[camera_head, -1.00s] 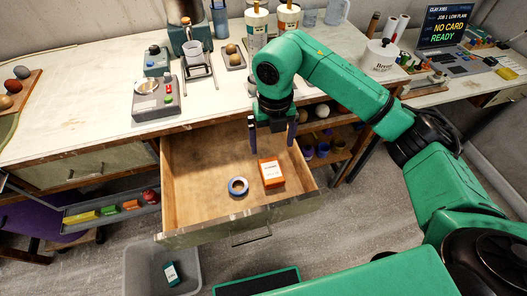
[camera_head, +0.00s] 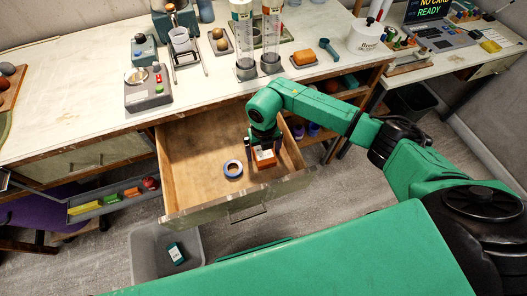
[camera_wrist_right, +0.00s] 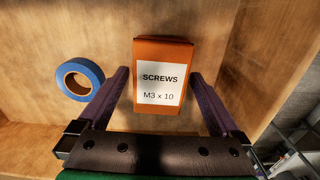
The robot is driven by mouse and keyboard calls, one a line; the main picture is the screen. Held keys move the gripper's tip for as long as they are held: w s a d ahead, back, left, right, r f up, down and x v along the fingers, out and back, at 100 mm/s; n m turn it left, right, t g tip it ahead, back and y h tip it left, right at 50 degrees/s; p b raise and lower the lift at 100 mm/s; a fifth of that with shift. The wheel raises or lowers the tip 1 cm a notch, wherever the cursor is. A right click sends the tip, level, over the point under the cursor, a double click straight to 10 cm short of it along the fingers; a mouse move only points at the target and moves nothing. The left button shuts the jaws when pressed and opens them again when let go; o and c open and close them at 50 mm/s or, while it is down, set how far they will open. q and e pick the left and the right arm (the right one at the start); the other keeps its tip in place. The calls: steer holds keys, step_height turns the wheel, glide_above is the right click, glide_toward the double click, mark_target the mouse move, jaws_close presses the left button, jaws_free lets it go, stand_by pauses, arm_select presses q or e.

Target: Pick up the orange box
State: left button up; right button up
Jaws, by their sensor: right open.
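The orange box (camera_head: 266,163) lies in the open wooden drawer, toward its right front. In the right wrist view the box (camera_wrist_right: 163,52) has a white label reading "SCREWS M3 x 10". My right gripper (camera_head: 263,148) is open and points down over the box, hiding part of it in the head view. In the right wrist view its two dark purple fingers (camera_wrist_right: 160,77) stand one on each side of the box, with a gap showing on both sides. I cannot tell how far the tips reach down beside it. My left gripper is not in view.
A blue tape roll (camera_head: 232,170) lies left of the box in the drawer (camera_head: 190,190); it also shows in the wrist view (camera_wrist_right: 80,79). The drawer walls and the worktop (camera_head: 85,95) edge surround the gripper. A grey bin (camera_head: 146,262) stands below on the floor.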

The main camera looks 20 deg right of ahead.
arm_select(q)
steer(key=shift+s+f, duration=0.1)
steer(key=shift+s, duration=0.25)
arm_select(e)
steer(key=c, duration=1.5)
steer(key=shift+r, duration=0.15)
steer(key=shift+c, duration=0.2)
